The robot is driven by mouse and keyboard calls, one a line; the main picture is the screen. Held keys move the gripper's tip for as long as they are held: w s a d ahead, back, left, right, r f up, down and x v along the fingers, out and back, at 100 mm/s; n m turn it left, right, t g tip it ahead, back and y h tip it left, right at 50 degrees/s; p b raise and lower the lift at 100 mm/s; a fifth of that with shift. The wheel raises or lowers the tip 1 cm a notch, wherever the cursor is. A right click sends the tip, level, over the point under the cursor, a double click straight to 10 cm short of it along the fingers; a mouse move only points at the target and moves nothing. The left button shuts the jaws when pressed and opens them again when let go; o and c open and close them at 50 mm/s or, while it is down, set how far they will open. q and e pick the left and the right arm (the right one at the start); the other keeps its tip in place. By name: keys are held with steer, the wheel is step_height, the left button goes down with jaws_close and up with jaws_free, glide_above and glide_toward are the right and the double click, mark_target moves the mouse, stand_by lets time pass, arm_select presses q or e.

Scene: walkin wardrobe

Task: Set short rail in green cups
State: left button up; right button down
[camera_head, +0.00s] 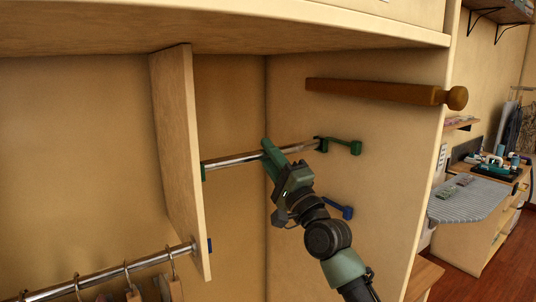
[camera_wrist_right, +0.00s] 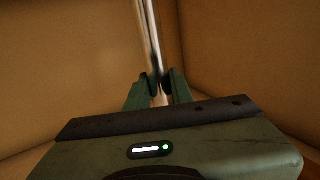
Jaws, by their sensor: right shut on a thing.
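The short metal rail (camera_head: 235,160) spans the bay between the wooden divider and the right wall. Its left end meets a green cup (camera_head: 203,173) on the divider. Its right end is at the green cup (camera_head: 354,147) bracket on the right wall. I cannot tell whether either end is fully seated. My right gripper (camera_head: 268,153) is shut on the rail near its middle. In the right wrist view the rail (camera_wrist_right: 148,35) runs up and away from between the fingers (camera_wrist_right: 157,86). My left gripper is not in view.
A blue cup (camera_head: 345,211) is lower on the right wall. Another rail (camera_head: 90,281) with hangers runs left of the divider (camera_head: 179,150). A wooden bar with a round knob (camera_head: 385,92) sticks out above the green cup. An ironing board (camera_head: 468,199) stands at right.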

steer(key=c, duration=1.1)
jaws_free()
steer(key=shift+c, duration=0.2)
steer(key=shift+s+f, duration=0.1)
